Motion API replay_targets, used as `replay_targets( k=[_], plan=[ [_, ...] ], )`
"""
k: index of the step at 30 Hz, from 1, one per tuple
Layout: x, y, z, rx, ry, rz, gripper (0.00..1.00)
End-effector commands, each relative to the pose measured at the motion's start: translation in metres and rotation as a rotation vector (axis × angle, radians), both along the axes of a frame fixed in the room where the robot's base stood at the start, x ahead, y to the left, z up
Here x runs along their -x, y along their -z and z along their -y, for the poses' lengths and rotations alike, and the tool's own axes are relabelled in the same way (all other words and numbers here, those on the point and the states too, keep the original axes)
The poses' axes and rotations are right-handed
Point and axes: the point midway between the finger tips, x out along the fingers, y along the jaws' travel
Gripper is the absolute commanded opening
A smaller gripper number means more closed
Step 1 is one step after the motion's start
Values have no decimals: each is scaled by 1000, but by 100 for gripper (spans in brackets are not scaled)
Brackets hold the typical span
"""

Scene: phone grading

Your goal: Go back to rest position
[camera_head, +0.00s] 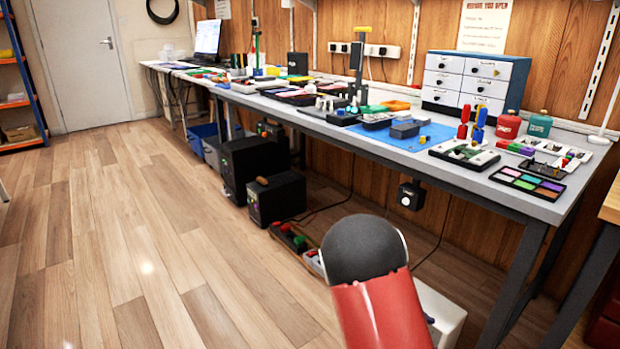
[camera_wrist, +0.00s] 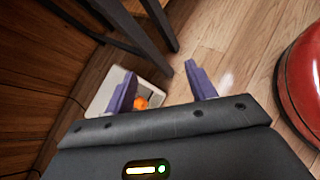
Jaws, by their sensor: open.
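My gripper (camera_wrist: 160,92) shows in the wrist view with its two purple fingers spread apart and nothing held between them. It points down toward the wooden floor, beside a pale box (camera_wrist: 108,97) with an orange item (camera_wrist: 141,103) in it. In the head view my red and black arm stands at the bottom centre, in front of the workbench; my gripper does not show there.
The long grey workbench (camera_head: 558,212) runs along the right, crowded with trays and tools. Black boxes (camera_head: 277,199) and a pale box (camera_head: 440,312) stand on the floor below it. The wooden floor (camera_head: 120,240) at left is clear.

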Motion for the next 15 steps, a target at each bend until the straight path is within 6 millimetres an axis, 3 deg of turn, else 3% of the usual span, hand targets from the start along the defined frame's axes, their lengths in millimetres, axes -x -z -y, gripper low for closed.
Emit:
replay_targets(
  k=[1,3,15],
  plan=[
    [9,-21,-3,-63,63,68,56],
    [23,-42,-8,-149,149,154,56],
    [108,-158,-53,-615,583,612,56]
  ],
)
